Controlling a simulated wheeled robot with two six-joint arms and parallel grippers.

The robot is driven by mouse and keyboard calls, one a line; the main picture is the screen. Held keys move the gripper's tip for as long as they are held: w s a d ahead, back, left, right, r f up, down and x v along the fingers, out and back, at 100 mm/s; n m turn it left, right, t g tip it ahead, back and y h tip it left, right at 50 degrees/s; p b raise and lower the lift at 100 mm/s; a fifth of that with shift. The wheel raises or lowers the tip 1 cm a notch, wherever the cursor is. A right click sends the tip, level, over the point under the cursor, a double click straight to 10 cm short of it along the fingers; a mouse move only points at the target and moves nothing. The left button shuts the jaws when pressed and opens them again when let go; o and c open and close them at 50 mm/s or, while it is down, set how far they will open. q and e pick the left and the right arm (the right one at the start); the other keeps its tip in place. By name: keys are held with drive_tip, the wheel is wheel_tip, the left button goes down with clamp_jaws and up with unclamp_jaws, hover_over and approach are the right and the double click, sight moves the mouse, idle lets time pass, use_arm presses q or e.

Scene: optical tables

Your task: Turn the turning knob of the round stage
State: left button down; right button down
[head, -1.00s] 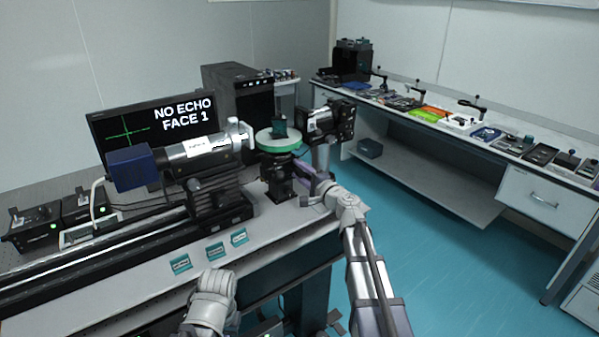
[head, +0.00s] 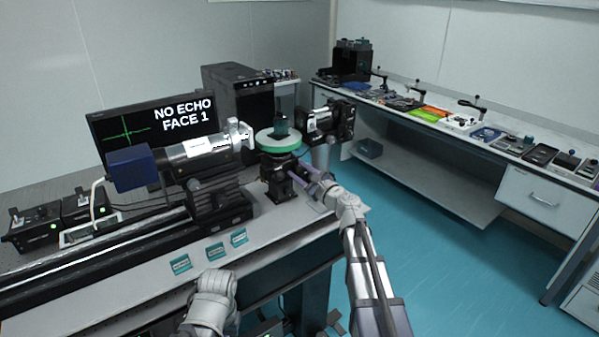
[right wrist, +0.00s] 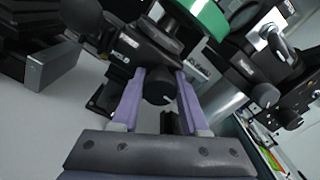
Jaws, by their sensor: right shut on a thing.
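The round stage (head: 278,143) has a white top with a green rim and stands on a dark mount at the end of the rail. A small dark block (head: 282,124) stands upright on it. The black turning knob (right wrist: 158,88) sits below the green rim in the right wrist view. My right gripper (right wrist: 160,92) has one purple finger on each side of the knob and is shut on it. The gripper also shows in the head view (head: 294,170), reaching in from the lower right; the knob is mostly hidden there. My left gripper is not in view.
A grey cylinder device (head: 205,152) points at the stage from the left, and a black device (head: 328,120) stands close on its right. The monitor (head: 140,125) reads "NO ECHO FACE 1". Small teal labels (head: 215,252) stand along the front edge.

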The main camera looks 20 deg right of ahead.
drive_tip(key=m, duration=0.4)
drive_tip(key=shift+m, duration=0.3)
drive_tip(key=m, duration=0.9)
drive_tip(key=shift+f+m, duration=0.1)
drive_tip(key=shift+m, duration=2.1)
drive_tip(key=shift+c, duration=2.1)
unclamp_jaws()
